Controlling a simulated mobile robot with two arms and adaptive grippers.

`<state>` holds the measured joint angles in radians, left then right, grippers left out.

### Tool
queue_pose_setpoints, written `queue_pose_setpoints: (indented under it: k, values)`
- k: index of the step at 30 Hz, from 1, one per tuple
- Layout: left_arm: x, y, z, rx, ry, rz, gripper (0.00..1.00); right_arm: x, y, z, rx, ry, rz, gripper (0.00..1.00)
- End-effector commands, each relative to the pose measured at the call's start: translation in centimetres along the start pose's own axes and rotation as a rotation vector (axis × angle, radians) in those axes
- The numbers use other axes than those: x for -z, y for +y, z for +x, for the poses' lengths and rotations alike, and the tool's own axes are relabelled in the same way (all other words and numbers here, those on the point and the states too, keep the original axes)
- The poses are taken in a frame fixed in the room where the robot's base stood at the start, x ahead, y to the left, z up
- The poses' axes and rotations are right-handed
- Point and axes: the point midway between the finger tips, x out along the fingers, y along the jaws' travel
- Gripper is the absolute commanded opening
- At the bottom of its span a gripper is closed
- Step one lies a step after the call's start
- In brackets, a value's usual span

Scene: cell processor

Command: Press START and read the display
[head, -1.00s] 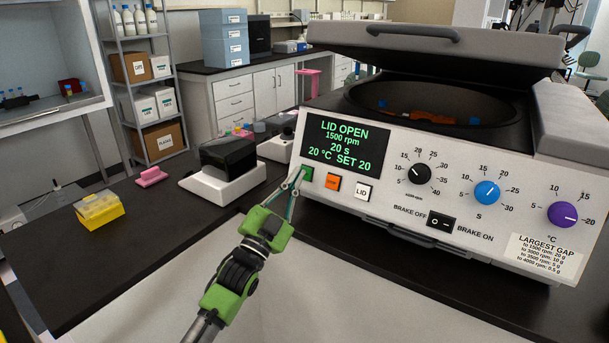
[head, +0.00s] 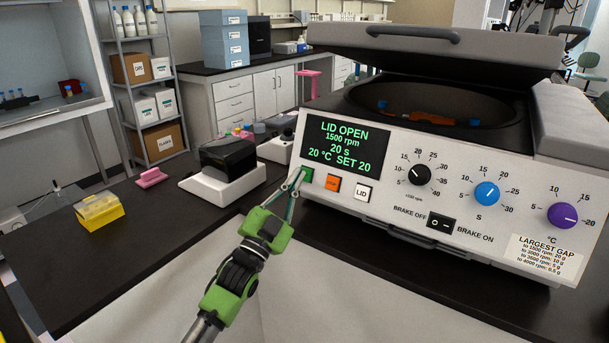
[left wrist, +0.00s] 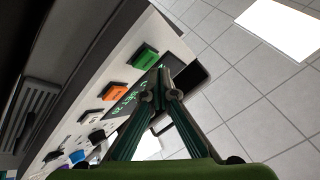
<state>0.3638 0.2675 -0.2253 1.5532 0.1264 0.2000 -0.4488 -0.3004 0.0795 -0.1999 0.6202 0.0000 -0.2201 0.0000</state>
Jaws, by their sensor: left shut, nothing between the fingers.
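The centrifuge (head: 330,203) stands on the dark bench with its lid (head: 430,50) raised. Its display (head: 340,146) reads LID OPEN, 1500 rpm, 20 s, 20 °C SET 20. Below the display are a green button (head: 307,174), an orange button (head: 333,183) and a white LID button (head: 363,192). My left gripper (head: 296,181) is shut and empty, its tips at the green button in the head view. In the left wrist view the fingertips (left wrist: 165,90) are close to the green button (left wrist: 145,56); I cannot tell whether they touch it. My right gripper is not in view.
Three knobs and a brake switch (head: 438,223) sit on the panel. An orange rotor (head: 435,117) with blue parts shows in the open bowl. A black-and-white device (head: 228,170), a pink block (head: 152,177) and a yellow rack (head: 100,212) stand on the left bench.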

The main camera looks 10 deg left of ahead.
Motion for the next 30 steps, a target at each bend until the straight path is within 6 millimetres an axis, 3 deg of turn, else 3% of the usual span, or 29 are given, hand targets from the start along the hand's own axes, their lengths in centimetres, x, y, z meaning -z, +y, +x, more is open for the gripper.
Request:
queue_pose_setpoints:
  k: [30]
  values:
    - [-0.64, 0.65, 0.79, 0.000, 0.000, 0.000, 0.00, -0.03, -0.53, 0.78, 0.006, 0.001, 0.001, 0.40]
